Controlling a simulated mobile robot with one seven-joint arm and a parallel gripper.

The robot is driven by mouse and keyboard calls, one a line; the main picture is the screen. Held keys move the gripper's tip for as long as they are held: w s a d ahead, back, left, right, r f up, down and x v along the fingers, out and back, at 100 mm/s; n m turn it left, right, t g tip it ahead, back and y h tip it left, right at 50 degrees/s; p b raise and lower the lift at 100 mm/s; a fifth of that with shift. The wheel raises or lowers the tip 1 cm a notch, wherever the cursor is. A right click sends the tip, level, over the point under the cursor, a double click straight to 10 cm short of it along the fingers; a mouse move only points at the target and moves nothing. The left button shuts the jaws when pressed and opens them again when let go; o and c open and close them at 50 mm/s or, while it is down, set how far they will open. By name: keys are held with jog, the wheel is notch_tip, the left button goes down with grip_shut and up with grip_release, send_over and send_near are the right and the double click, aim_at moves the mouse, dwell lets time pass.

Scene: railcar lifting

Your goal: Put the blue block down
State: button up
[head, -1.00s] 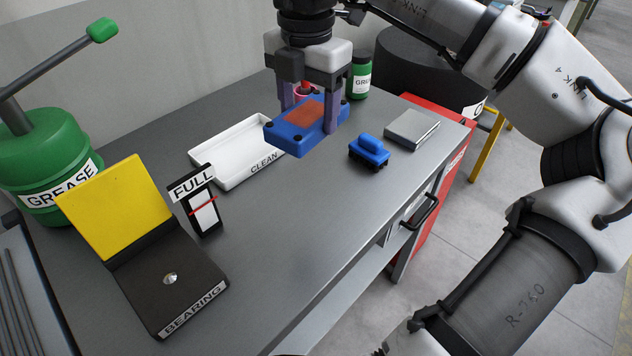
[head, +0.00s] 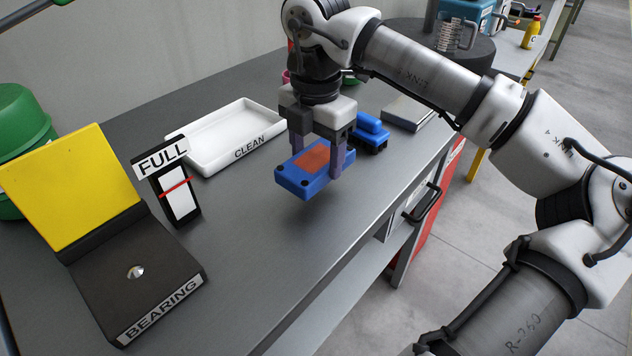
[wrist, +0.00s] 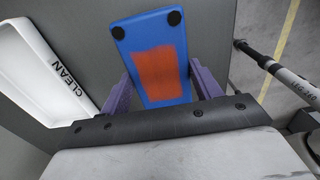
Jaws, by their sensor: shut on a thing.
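The blue block (head: 297,184) has an orange-red patch on its top and dark round spots at its corners. My gripper (head: 322,160) is shut on the block, with one purple finger on each side. The block hangs over the grey bench, with a dark shadow under it, and seems a little above the surface. In the wrist view the block (wrist: 152,28) sits between the two purple fingers, its patch facing the camera. Its underside is hidden.
A white tray (head: 184,160) marked CLEAN lies left of the block. A blue brush (head: 371,130) stands behind my gripper, beside a grey plate (head: 408,112). The FULL gauge (head: 178,196) and BEARING stand (head: 135,272) are left. Bench (head: 262,262) in front is clear.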

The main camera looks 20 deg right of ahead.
aim_at(316, 158)
jog(key=shift+f+b, duration=1.2)
jog(key=shift+f, duration=0.9)
jog(key=shift+f, duration=0.1)
jog(key=o, duration=1.2)
notch_tip(316, 158, up, 12)
jog(key=shift+r, duration=0.15)
